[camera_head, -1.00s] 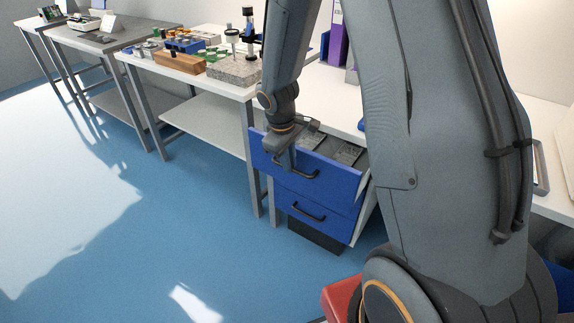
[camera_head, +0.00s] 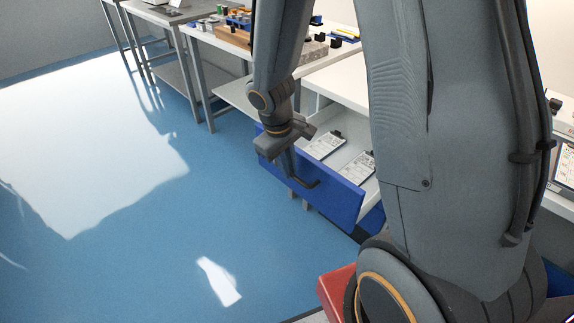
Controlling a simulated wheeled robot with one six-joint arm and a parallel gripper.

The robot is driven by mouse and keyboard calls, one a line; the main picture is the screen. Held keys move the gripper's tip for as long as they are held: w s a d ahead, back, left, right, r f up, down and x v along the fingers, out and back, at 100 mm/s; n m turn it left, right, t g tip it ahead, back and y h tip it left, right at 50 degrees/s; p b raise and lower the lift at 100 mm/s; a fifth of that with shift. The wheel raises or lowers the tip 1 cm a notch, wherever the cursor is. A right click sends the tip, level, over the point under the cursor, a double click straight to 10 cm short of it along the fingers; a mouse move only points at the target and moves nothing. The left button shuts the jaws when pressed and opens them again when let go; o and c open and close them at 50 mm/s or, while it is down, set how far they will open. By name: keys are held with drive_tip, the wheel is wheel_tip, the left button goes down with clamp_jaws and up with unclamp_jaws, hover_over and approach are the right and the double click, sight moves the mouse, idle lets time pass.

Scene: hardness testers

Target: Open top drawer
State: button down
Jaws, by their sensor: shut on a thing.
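The blue top drawer (camera_head: 338,198) is pulled well out from under the white table, and its light inside shows. Two clipboards with printed sheets, one farther back (camera_head: 325,145) and one nearer (camera_head: 359,168), lie in it. My gripper (camera_head: 291,170) is at the outer side of the drawer front, shut on the drawer's dark handle (camera_head: 313,184). My wrist hides the left part of the drawer front, and the fingertips are hard to make out.
The lower blue drawer (camera_head: 373,218) shows only in part below the top drawer. White tables (camera_head: 345,75) with small items run along the back. The blue floor (camera_head: 170,250) to the left is clear. A red part (camera_head: 337,287) is at the bottom, beside my base.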

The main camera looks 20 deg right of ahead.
drive_tip(key=c, duration=1.8)
unclamp_jaws()
wheel_tip(320, 180, up, 8)
drive_tip(key=a, duration=0.1)
drive_tip(key=shift+s+a+f+p, duration=0.2)
drive_tip(key=shift+s+p, duration=0.1)
drive_tip(key=shift+p, duration=0.15)
drive_tip(key=shift+s+r, duration=0.1)
drive_tip(key=s+r+m+y+p, duration=0.2)
drive_tip(key=s+r+m+p, duration=0.1)
drive_tip(key=s, duration=1)
wheel_tip(320, 180, up, 3)
drive_tip(key=shift+a+f+m+g, duration=0.15)
drive_tip(key=shift+m+g, duration=0.25)
drive_tip(key=shift+m, duration=0.5)
